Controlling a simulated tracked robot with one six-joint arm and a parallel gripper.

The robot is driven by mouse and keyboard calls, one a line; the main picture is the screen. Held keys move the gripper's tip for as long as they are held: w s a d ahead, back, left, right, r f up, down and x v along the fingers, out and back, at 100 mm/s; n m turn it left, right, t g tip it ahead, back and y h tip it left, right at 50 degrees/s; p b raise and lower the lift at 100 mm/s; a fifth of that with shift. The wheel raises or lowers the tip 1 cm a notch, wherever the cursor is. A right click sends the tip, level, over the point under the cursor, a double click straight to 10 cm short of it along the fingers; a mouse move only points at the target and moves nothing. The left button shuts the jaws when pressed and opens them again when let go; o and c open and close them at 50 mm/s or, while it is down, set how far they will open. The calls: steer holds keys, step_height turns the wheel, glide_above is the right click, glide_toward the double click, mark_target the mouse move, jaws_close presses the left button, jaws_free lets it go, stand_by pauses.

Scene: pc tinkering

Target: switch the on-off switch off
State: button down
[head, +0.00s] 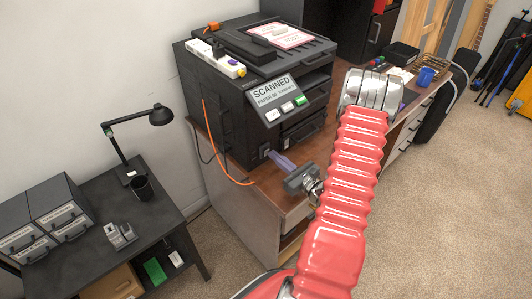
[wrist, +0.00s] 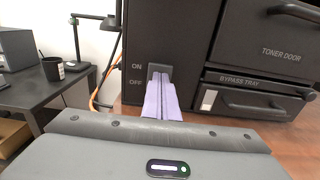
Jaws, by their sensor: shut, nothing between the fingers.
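The on-off switch (wrist: 159,71) is a dark rocker on the front of a black printer (wrist: 190,35), with ON and OFF labels to its left. My gripper (wrist: 160,84) has pale purple fingers that are shut together and empty. The fingertips are right at the switch and cover its lower part in the wrist view, beside the OFF label. I cannot tell whether they touch it or which way the rocker is tilted. In the head view my gripper (head: 270,155) reaches the low left front of the printer (head: 235,110).
The printer stands on a wooden desk (head: 230,195). An orange cable (head: 210,135) hangs by its left side. A black desk (head: 80,250) with a lamp (head: 150,117) and mug (head: 141,188) is on the left. The toner door and bypass tray (wrist: 250,97) are right of the switch.

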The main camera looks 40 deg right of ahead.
steer(key=shift+w, duration=1)
stand_by(0.4)
steer(key=shift+s, duration=1.1)
steer(key=shift+s, duration=0.1)
steer(key=shift+s, duration=1.9)
steer(key=shift+s, duration=0.1)
steer(key=s, duration=1.3)
steer(key=shift+s+d, duration=0.25)
steer(key=shift+s, duration=0.1)
steer(key=shift+f, duration=0.1)
